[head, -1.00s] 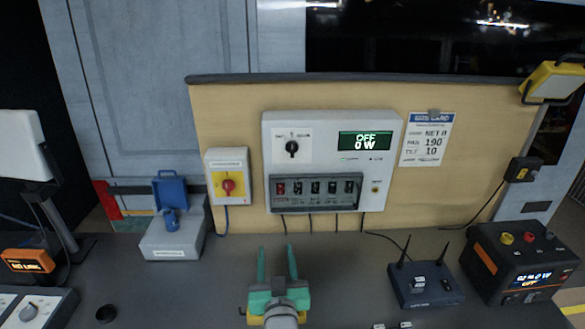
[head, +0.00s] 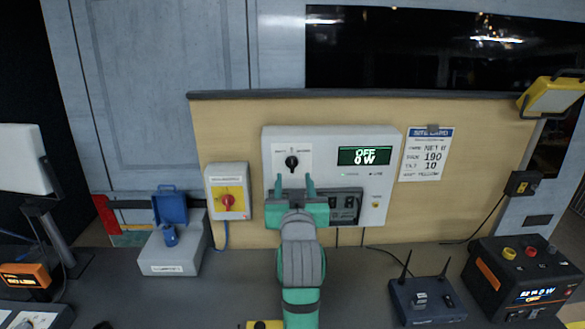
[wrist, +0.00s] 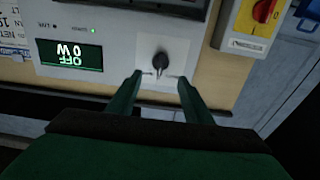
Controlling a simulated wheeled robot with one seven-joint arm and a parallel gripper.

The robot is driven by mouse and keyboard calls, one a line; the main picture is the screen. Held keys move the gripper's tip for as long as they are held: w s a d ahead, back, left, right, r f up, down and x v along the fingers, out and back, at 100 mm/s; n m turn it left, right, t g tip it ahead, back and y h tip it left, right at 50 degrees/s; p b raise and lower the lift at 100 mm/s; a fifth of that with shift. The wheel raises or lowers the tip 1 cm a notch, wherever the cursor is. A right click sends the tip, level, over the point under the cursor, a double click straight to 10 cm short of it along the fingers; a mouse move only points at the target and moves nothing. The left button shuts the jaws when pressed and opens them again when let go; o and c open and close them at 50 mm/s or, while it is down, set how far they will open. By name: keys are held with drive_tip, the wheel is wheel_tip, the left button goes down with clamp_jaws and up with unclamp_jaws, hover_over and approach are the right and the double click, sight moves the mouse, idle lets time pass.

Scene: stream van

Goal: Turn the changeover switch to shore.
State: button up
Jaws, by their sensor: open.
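The changeover switch (head: 292,162) is a black rotary knob on a white plate in the upper left of a pale panel box (head: 350,138). The box's display (head: 364,156) reads OFF and 0 W. My gripper (head: 294,182) is open, its two green fingers pointing up at the panel just below the knob. In the wrist view the knob (wrist: 161,62) lies ahead, centred between the fingertips (wrist: 158,76). I cannot tell from these views whether the fingers touch it. My arm hides most of the breaker row below. The labels beside the knob are too small to read surely.
A red-and-yellow isolator (head: 228,201) is left of the panel box. A grey box with an open blue lid (head: 172,256) stands on the bench at left. A router with antennas (head: 428,300) and a black power unit (head: 520,278) stand at right. A site card (head: 425,155) hangs beside the panel.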

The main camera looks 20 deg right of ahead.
sight(292, 165)
drive_tip(key=x, duration=0.7)
drive_tip(key=shift+w+d, duration=0.15)
drive_tip(key=shift+w, duration=0.25)
drive_tip(key=shift+f, duration=0.1)
drive_tip(key=c, duration=1)
